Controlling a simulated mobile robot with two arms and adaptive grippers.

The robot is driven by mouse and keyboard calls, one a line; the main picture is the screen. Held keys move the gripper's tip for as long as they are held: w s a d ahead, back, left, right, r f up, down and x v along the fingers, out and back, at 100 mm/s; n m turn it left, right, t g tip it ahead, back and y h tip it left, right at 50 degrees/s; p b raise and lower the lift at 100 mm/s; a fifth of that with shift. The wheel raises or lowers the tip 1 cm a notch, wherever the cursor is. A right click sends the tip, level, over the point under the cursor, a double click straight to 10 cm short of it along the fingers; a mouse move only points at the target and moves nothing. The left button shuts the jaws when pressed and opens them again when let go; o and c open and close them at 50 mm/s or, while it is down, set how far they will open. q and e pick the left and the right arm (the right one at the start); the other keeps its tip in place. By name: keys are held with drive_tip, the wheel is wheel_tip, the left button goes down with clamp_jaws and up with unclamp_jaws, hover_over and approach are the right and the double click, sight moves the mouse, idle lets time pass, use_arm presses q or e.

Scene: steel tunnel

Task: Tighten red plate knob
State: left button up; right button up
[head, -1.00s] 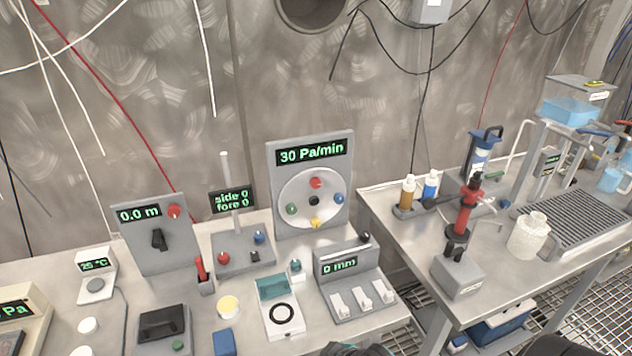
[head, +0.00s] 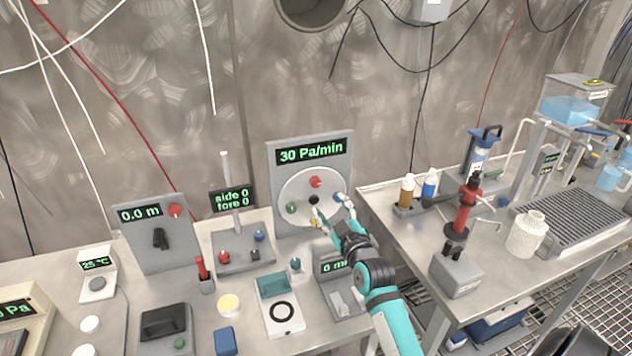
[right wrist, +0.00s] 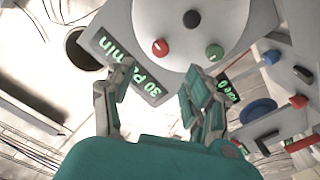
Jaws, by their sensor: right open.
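The red plate knob (head: 316,183) sits at the top of a round white plate (head: 290,188) on an upright grey panel reading 30 Pa/min. The plate also bears a green knob (head: 291,208), a blue knob (head: 338,198), a black centre and a yellow knob partly hidden by my gripper. My right gripper (head: 331,209) is open in front of the plate's lower right, below the red knob. In the right wrist view the red knob (right wrist: 160,47) shows ahead of my open, empty fingers (right wrist: 160,92), apart from them. My left gripper is not in view.
A 0 mm switch box (head: 345,295), partly hidden by my right arm, stands below the panel. A panel with another red knob (head: 174,211) and a joystick base (head: 243,252) stand to the left. A second table on the right holds a red stand (head: 461,222) and bottles.

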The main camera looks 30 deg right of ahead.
sight(317, 184)
drive_tip(key=x, duration=1.2)
drive_tip(key=shift+p, duration=0.35)
clamp_jaws()
